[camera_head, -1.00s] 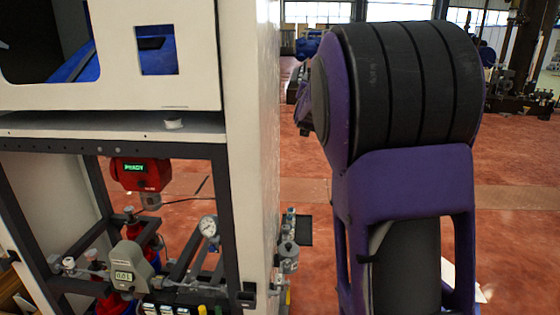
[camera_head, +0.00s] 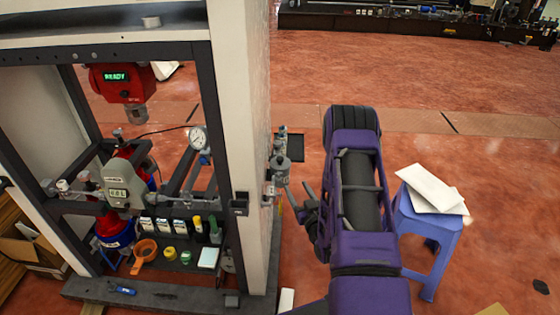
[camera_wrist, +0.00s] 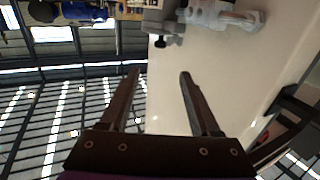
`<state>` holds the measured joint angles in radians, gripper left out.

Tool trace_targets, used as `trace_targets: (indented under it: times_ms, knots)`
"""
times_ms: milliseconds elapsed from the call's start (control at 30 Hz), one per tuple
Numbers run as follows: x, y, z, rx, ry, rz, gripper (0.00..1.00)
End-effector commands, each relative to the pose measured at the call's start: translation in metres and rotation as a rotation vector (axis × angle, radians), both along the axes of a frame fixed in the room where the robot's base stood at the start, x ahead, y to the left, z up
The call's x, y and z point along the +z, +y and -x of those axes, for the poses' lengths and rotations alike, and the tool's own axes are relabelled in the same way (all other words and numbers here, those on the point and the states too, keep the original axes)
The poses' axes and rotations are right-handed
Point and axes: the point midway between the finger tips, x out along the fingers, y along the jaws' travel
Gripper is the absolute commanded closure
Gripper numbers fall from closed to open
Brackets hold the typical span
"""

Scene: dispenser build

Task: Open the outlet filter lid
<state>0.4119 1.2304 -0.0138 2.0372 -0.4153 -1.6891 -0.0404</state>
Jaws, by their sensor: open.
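A stack of grey cylindrical fittings (camera_head: 280,167) sits on the outer right side wall of the cabinet. I take this to be the outlet filter, but I cannot make out its lid or whether it is open. In the wrist view, a grey fitting (camera_wrist: 165,27) and a paler one beside it (camera_wrist: 222,14) show at the top edge, beyond the fingertips. My gripper (camera_wrist: 160,74) is open with nothing between its fingers. In the head view, my gripper (camera_head: 299,198) is just right of the fittings and a little below them, apart from them.
The cabinet's pale side wall (camera_head: 248,120) stands close left of my gripper. Its open frame holds a red unit reading READY (camera_head: 122,82), a gauge (camera_head: 197,138) and several bottles. A blue stool (camera_head: 428,225) with white sheets stands right of my arm.

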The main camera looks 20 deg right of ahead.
Motion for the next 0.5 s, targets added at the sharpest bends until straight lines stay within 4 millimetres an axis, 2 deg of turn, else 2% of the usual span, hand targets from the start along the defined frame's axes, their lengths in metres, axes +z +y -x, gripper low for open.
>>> trace_targets:
  times_ms: [167,500]
  knots:
    - [0.000,0.002,-0.020,0.004,-0.006,-0.002,0.37]
    - [0.000,0.001,-0.094,0.003,-0.007,-0.001,0.37]
